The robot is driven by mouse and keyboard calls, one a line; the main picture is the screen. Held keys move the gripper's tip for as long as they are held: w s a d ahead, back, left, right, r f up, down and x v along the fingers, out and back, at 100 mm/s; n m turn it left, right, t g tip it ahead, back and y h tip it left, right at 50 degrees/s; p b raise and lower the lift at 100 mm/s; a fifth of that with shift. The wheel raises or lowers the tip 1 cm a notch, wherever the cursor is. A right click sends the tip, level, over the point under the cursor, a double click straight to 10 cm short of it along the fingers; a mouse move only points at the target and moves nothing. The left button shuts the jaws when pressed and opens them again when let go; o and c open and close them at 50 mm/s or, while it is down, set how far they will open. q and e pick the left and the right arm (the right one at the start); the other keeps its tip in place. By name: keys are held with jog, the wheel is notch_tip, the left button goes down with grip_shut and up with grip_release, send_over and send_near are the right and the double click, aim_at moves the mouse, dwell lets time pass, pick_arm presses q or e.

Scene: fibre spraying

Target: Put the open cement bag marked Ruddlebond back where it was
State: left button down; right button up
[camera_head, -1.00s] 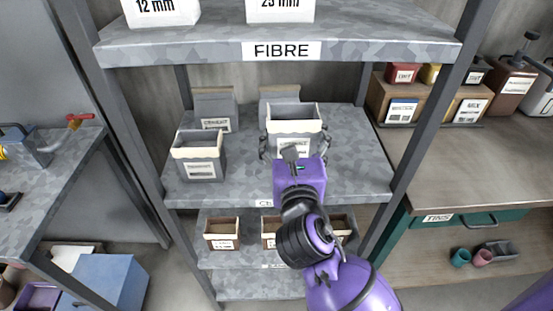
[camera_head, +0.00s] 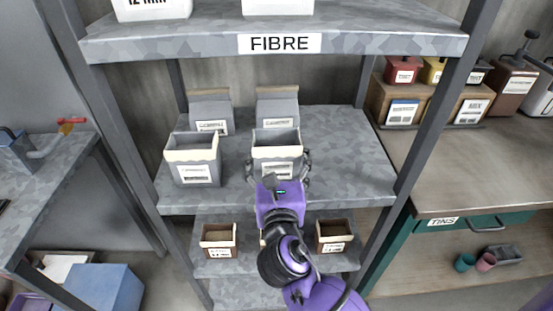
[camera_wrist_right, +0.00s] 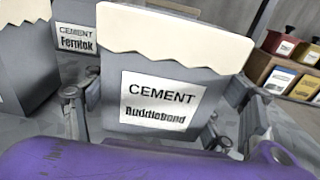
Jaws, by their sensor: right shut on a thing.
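The open grey cement bag marked Ruddlebond (camera_head: 276,148) is at the cement shelf (camera_head: 340,150), right of another open bag; its label reads clearly in the right wrist view (camera_wrist_right: 160,98). My right gripper (camera_head: 278,172) has its fingers on both sides of the bag and is shut on it. The bag is upright. Whether its base touches the shelf is hidden by my gripper. The other open cement bag (camera_head: 193,160) stands at the shelf's front left. Two closed cement bags stand behind, one at the left (camera_head: 210,112) and one behind the Ruddlebond bag (camera_head: 277,106). My left gripper is not in view.
The upper shelf marked FIBRE (camera_head: 200,42) runs above the bags. Grey posts (camera_head: 425,110) flank the shelf. The right part of the cement shelf is clear. Small open boxes (camera_head: 334,234) sit on the shelf below. A bench with tins (camera_head: 470,170) stands at the right.

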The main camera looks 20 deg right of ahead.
jog(key=o, duration=1.8)
jog(key=shift+c, duration=0.2)
jog(key=b+v, duration=0.1)
jog(key=v, duration=1.1)
jog(key=shift+r, duration=0.2)
